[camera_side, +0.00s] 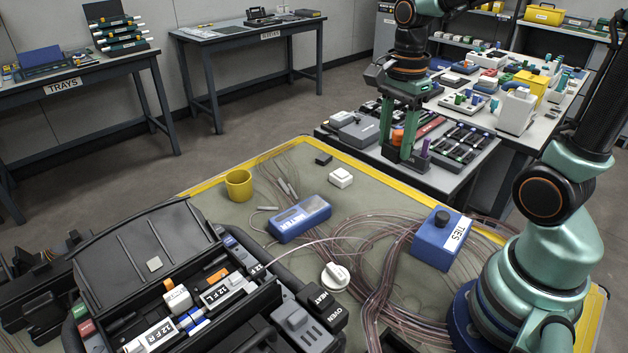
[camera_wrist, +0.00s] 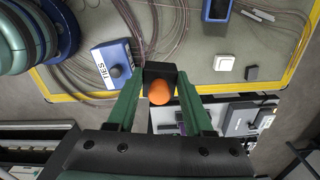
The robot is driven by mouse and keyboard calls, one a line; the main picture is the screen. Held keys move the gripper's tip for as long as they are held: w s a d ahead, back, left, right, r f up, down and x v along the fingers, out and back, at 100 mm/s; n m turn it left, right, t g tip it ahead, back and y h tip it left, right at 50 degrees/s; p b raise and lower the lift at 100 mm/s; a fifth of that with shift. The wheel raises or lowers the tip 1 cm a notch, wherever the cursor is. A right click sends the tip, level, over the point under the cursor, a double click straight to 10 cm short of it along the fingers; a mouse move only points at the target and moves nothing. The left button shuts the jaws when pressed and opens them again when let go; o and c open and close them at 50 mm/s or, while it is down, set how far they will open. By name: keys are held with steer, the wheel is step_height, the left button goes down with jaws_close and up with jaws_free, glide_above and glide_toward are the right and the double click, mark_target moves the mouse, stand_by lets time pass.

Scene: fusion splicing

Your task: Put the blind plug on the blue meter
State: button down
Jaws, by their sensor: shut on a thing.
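My gripper (camera_side: 401,156) hangs over the dark parts table behind the mat, with its green fingers pointing down. In the wrist view the gripper (camera_wrist: 157,76) is shut on a black block with a rounded orange end, which looks like the blind plug (camera_wrist: 160,93). In the side view its orange part (camera_side: 397,137) shows between the fingers; the rest is mostly hidden. The blue meter (camera_side: 300,218) lies on the mat with its label and grey window facing up, well away from my gripper. The meter (camera_wrist: 217,8) is cut off at the top of the wrist view.
The blue TIES box (camera_side: 437,239), a white block (camera_side: 340,177), a small black block (camera_side: 323,158) and a yellow cup (camera_side: 239,185) stand on the mat. Loose fibres run beside the meter. An open splice case (camera_side: 140,245) fills the left front. Other parts crowd the table under my gripper.

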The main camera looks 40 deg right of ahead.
steer(key=shift+w+r, duration=0.2)
steer(key=shift+r, duration=0.2)
steer(key=w+a+r, duration=0.3)
steer(key=w+a, duration=0.1)
steer(key=w, duration=0.3)
steer(key=n, duration=0.2)
glide_above(298, 214)
step_height(298, 214, down, 19)
steer(key=shift+r, duration=0.1)
steer(key=shift+c, duration=1.5)
jaws_free()
steer(key=shift+f, duration=0.2)
